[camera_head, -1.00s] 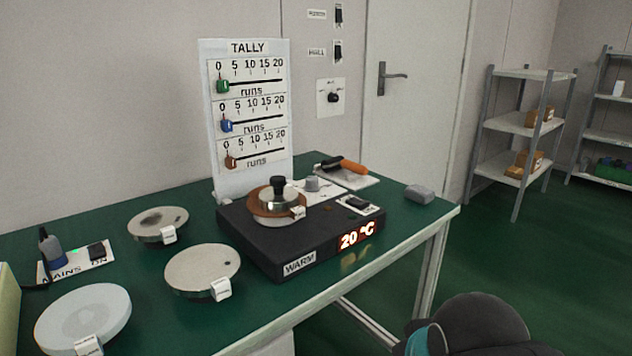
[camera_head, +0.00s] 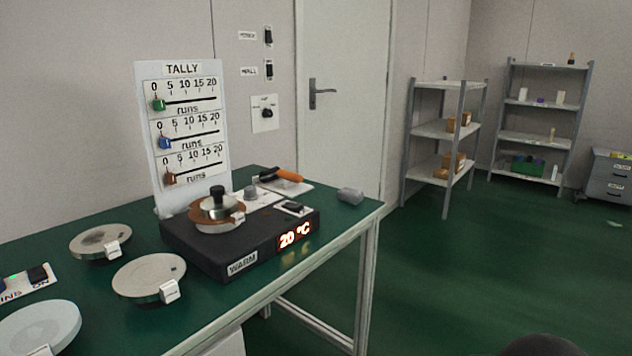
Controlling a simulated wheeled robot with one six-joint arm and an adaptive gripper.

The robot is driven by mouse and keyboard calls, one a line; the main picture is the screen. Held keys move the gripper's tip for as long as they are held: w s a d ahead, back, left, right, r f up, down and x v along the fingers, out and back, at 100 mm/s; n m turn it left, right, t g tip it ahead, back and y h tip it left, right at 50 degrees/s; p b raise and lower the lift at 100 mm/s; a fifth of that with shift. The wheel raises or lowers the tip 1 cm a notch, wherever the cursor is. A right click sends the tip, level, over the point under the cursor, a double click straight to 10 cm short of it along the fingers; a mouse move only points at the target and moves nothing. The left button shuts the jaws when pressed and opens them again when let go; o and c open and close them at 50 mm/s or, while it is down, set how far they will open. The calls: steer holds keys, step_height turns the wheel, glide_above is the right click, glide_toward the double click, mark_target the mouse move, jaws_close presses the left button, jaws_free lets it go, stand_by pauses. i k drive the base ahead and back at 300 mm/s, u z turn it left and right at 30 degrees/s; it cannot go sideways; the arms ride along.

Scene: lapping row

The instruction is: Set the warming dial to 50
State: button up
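The black warming unit (camera_head: 205,255), labelled WARM, stands on the green bench. Its lit display (camera_head: 295,234) reads 20 °C. A grey knob (camera_head: 251,193) stands on a white plate at the unit's back edge; its pointer and scale are too small to read. A copper-coloured ring holding a metal piece with a black knob (camera_head: 217,204) sits on top of the unit. A small switch (camera_head: 293,207) is on the unit's right top. My gripper is not in view; only a dark rounded shape shows at the bottom edge.
Several round plates with white tags, such as the near one (camera_head: 150,276), lie left on the bench (camera_head: 205,321). A tally board (camera_head: 184,130) stands behind. A grey block (camera_head: 350,196) lies near the right corner.

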mark_target(250, 192)
steer(key=z, duration=0.5)
steer(key=i, duration=0.95)
steer(key=u, duration=0.9)
